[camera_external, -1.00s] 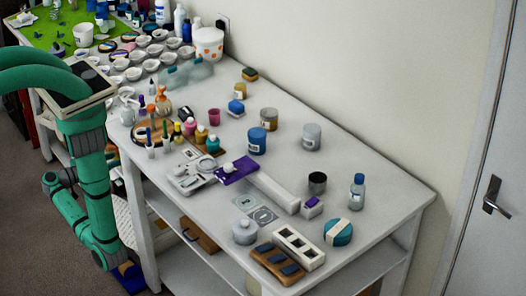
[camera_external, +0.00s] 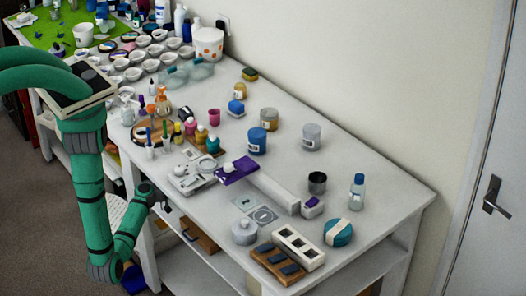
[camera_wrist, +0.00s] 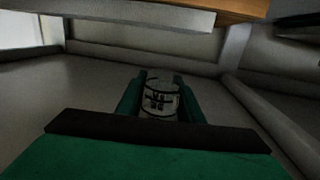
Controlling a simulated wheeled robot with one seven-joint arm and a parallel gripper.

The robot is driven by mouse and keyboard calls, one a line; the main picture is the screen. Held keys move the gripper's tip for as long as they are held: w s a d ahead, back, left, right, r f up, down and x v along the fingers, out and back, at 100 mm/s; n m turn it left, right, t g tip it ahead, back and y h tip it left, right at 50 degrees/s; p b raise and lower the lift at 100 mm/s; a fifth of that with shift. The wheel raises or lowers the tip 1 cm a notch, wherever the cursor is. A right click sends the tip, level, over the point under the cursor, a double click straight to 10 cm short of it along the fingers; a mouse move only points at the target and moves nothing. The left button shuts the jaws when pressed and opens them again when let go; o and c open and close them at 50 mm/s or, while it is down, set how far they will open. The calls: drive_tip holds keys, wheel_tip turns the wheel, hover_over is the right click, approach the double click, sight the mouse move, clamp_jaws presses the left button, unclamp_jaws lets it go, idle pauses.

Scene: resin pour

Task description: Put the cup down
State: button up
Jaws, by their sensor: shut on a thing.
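My gripper (camera_wrist: 159,78) is shut on a pale cup (camera_wrist: 159,101) with black markings, held between its two dark green fingers in the wrist view. In the external view my gripper (camera_external: 158,199) is at the near left side of the white table (camera_external: 350,245), below the level of its top. The cup is not clearly seen there. The wrist view is dark, and I see no surface touching the cup's base.
The tabletop holds a pink cup (camera_external: 214,115), a dark metal cup (camera_external: 317,182), a blue jar (camera_external: 257,141) and a clear bottle (camera_external: 357,192). Its right back part is bare. A lower shelf (camera_external: 215,262) runs under the top, with a wooden item (camera_external: 199,236) on it.

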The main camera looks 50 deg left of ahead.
drive_tip(key=w+d+f+n+y, duration=0.1)
drive_tip(key=w+d, duration=0.1)
drive_tip(key=d, duration=0.6)
drive_tip(key=w+d+f+n+y, duration=0.1)
drive_tip(key=w+d, duration=0.1)
drive_tip(key=d, duration=0.6)
drive_tip(key=a, duration=0.7)
drive_tip(key=shift+f, duration=0.15)
drive_tip(key=shift+a, duration=0.25)
